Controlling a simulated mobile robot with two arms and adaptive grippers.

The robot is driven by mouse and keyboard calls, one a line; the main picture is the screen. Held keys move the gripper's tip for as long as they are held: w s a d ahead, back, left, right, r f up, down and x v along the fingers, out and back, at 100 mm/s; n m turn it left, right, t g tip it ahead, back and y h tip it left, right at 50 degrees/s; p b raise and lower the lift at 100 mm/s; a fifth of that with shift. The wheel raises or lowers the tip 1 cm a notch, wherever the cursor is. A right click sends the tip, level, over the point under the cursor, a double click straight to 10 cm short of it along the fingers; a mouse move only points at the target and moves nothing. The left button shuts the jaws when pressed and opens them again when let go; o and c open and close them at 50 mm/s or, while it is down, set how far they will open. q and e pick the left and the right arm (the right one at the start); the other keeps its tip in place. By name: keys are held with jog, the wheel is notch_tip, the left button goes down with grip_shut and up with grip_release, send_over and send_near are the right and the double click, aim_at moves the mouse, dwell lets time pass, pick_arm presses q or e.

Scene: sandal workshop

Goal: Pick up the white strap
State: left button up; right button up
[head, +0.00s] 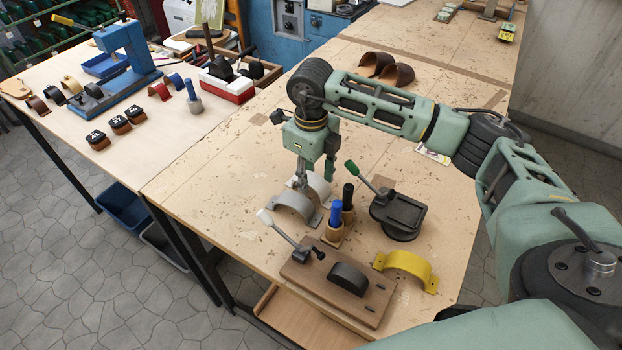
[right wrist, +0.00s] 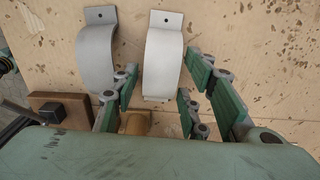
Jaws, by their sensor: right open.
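The white strap (right wrist: 165,55) is a pale arched band with a holed end tab. In the right wrist view it lies between the finger lines of my right gripper (right wrist: 160,103), which is open and empty. In the head view the white strap (head: 321,187) is the farther of two arches on the bench, partly hidden by my right gripper (head: 315,178), which points down over it. A similar grey strap (head: 293,208) lies just in front; it also shows at left in the right wrist view (right wrist: 97,50). My left gripper is not in view.
A blue-handled and a black-handled tool stand in a wooden holder (head: 333,235) close to the straps. A black clamp fixture (head: 399,212), a yellow strap (head: 408,267) and a wooden lever jig (head: 310,283) are nearby. Brown straps (head: 397,74) lie farther back.

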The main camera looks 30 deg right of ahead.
jog(key=shift+w+f, duration=0.1)
jog(key=shift+f, duration=0.8)
jog(key=shift+c, duration=0.5)
jog(key=shift+r, duration=0.1)
jog(key=c, duration=0.6)
jog(key=shift+o, duration=0.2)
